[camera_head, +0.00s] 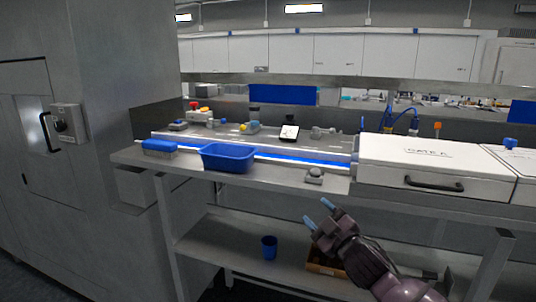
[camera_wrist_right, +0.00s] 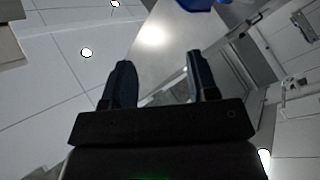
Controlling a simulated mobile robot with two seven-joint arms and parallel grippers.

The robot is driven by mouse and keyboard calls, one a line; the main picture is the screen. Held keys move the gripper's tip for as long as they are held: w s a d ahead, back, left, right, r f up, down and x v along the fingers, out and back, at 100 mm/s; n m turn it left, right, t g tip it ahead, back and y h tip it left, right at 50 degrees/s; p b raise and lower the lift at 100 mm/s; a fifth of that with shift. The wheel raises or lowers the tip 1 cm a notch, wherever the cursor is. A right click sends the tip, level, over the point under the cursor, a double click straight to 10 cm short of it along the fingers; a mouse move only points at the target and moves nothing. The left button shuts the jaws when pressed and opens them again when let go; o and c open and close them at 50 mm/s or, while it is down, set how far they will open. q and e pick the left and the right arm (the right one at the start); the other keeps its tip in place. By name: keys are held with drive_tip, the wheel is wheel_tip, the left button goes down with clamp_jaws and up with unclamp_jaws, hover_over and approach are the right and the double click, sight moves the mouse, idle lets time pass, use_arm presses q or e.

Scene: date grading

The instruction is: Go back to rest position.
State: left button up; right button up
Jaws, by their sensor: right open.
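My right gripper (camera_head: 318,214) is in front of the bench, below the level of its top, with the arm coming in from the lower right. It is open and empty. In the right wrist view its two dark fingers (camera_wrist_right: 158,84) stand apart with nothing between them. My left gripper is not in the head view.
The bench (camera_head: 262,178) carries a blue tray (camera_head: 228,158), a small grey device (camera_head: 314,176) and a white lidded case (camera_head: 430,165). A blue cup (camera_head: 269,247) and an orange-brown box (camera_head: 326,264) sit on the lower shelf. A grey cabinet (camera_head: 110,110) stands left.

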drive_tip(key=s+d+f+m+g+h, duration=0.2)
drive_tip(key=s+d+f+m+h, duration=0.1)
drive_tip(key=s+f, duration=0.7)
drive_tip(key=s+d+f+m+g+h, duration=0.2)
drive_tip(key=s+d+f+m, duration=0.3)
drive_tip(key=s+f, duration=0.6)
drive_tip(key=s+d+f+m+g+h, duration=0.2)
drive_tip(key=s+d+f+m+h, duration=0.2)
drive_tip(key=s+d+f, duration=0.3)
drive_tip(key=s+f, duration=0.3)
drive_tip(key=s, duration=0.3)
drive_tip(key=shift+d+f+m, duration=0.15)
drive_tip(key=shift+f+m, duration=0.25)
